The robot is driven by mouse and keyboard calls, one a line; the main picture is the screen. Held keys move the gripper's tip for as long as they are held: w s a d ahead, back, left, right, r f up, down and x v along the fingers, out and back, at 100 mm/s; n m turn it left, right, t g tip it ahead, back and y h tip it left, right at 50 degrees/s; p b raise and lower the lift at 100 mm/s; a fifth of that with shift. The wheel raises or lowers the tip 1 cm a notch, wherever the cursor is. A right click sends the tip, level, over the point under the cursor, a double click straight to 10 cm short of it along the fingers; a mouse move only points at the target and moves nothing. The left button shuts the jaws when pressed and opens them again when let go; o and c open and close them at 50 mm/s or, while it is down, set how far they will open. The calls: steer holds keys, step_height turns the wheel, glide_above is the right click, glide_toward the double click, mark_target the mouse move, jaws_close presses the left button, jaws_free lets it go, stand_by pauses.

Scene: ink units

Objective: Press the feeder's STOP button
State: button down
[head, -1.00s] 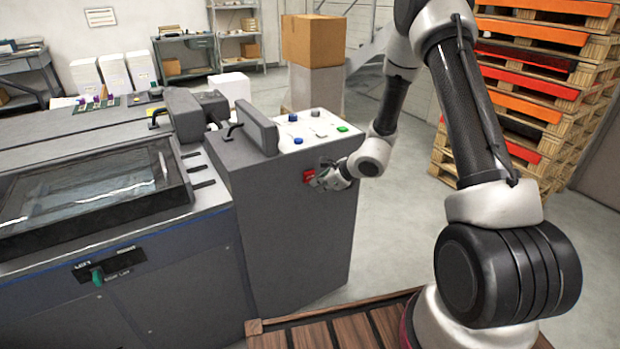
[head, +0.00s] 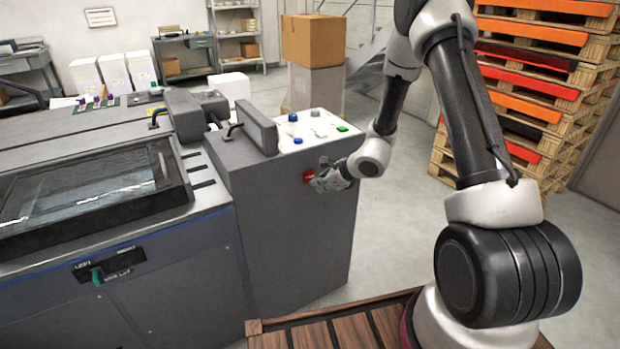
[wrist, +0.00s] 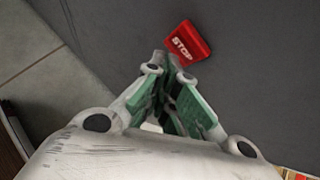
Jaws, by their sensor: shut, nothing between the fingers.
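The red STOP button (head: 308,176) sits on the side face of the grey feeder cabinet (head: 300,240), below its control panel. In the wrist view the STOP button (wrist: 187,41), with white lettering, shows just beyond the fingertips, a little to their right. My gripper (head: 318,181) is right at the button from the right side. In the wrist view my gripper (wrist: 168,65) is shut and empty, with green pads on its fingers. In the head view the fingertips partly cover the button. I cannot tell whether they touch it.
The cabinet top has a black handle block (head: 257,125), blue knobs and a green button (head: 342,129). The large machine (head: 100,180) stands to the left. Stacked pallets (head: 530,90) stand at the right. Clear floor (head: 395,220) lies right of the cabinet.

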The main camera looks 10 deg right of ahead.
steer(key=shift+w, duration=0.1)
steer(key=shift+w+a, duration=0.15)
steer(key=shift+w, duration=0.15)
steer(key=shift+w+a, duration=0.1)
steer(key=shift+w, duration=0.3)
stand_by(0.7)
steer(key=shift+s, duration=0.15)
steer(key=shift+s+d, duration=0.25)
steer(key=shift+s, duration=0.4)
steer(key=s, duration=0.1)
steer(key=s+d, duration=0.1)
steer(key=s, duration=0.2)
steer(key=shift+s+d, duration=0.25)
steer(key=shift+s, duration=0.15)
stand_by(0.6)
